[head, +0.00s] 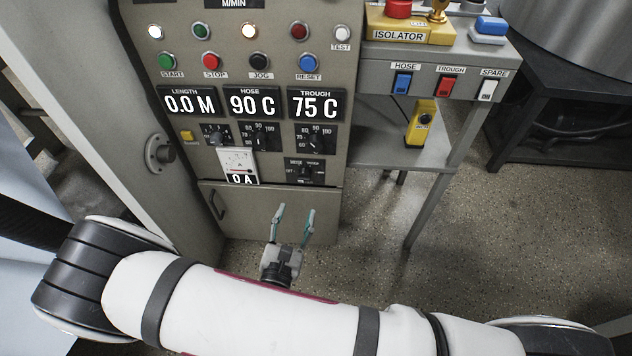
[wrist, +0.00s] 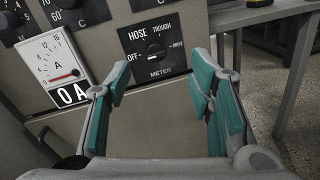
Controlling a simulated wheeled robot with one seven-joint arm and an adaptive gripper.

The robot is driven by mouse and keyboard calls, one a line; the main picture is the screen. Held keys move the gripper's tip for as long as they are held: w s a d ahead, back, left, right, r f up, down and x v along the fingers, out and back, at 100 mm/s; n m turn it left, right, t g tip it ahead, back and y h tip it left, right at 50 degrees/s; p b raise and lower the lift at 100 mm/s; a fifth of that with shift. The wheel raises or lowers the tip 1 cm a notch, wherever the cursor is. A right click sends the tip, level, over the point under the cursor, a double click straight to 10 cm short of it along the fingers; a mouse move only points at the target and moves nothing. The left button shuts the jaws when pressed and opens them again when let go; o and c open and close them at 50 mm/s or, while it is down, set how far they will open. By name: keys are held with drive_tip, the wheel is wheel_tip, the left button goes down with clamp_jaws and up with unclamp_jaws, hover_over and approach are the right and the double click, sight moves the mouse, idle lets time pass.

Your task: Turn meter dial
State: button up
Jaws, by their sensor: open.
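The meter dial (wrist: 155,52) is a black knob on a black plate at the lower right of the control panel. Its plate reads HOSE, TROUGH, OFF, DRIVE and METER, though the right-hand word is blurred. The dial also shows in the head view (head: 304,171). My gripper (head: 294,210) is open and empty, below the dial and in front of the cabinet's lower door. In the wrist view my gripper's teal-padded fingers (wrist: 160,95) stand wide apart, with the dial above and between them. The fingers do not touch the dial.
An ammeter (head: 238,162) reading 0 A sits left of the dial. Above are temperature knobs (head: 262,135) and displays (head: 254,102). A grey side table (head: 400,148) with switches and a yellow device (head: 421,124) stands to the right. The floor (head: 370,245) between is clear.

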wheel_tip(320, 180, down, 2)
drive_tip(key=s+n+y, duration=0.1)
drive_tip(key=b, duration=0.3)
approach(304, 176)
drive_tip(key=shift+y, duration=0.3)
drive_tip(key=w, duration=0.5)
drive_tip(key=w+d, duration=0.1)
drive_tip(key=w, duration=0.2)
drive_tip(key=shift+f, duration=0.3)
clamp_jaws()
